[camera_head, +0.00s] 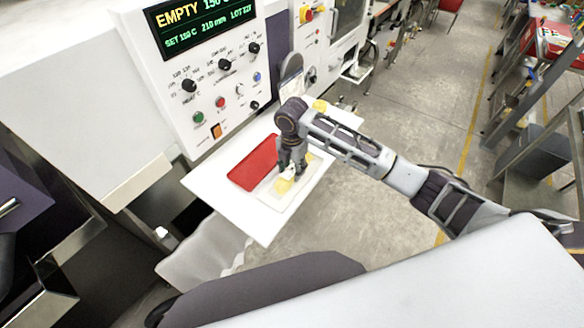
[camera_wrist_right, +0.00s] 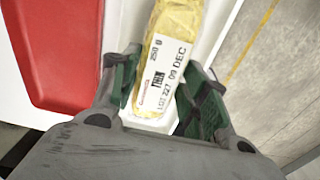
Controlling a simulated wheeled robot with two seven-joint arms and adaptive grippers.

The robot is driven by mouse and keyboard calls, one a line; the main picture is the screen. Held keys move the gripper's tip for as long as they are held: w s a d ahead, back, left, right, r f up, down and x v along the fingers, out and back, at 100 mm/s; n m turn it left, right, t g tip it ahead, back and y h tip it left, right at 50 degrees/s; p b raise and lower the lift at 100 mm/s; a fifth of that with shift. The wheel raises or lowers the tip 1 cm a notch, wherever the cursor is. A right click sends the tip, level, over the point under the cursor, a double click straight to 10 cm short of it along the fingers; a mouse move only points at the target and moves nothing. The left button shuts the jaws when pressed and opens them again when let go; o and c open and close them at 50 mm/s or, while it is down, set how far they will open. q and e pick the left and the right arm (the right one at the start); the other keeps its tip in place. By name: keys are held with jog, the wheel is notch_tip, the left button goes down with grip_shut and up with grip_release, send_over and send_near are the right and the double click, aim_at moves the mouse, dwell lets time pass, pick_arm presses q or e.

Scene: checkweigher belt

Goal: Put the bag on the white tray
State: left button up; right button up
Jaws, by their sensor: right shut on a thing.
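The yellow bag (camera_head: 283,186) has a white printed label (camera_wrist_right: 163,75). My right gripper (camera_head: 291,168) is shut on it, with a finger on each side in the wrist view. The gripper hides the bag's middle in the head view. The bag is over the white tray (camera_head: 304,182), which lies beside the red tray (camera_head: 252,162). I cannot tell whether the bag touches the tray's floor. The red tray also shows at the left of the wrist view (camera_wrist_right: 55,50). My left gripper is not in view.
Both trays lie on a white shelf (camera_head: 222,192) below a control panel (camera_head: 215,85) with knobs and a display reading EMPTY. Another yellow item (camera_head: 320,105) sits near the shelf's far end. Open floor (camera_head: 425,95) lies to the right.

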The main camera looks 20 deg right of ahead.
aim_at(292, 170)
jog(key=o, duration=1.2)
jog(key=shift+f, duration=0.1)
notch_tip(292, 170, up, 12)
jog(key=b, duration=0.2)
dwell(0.3)
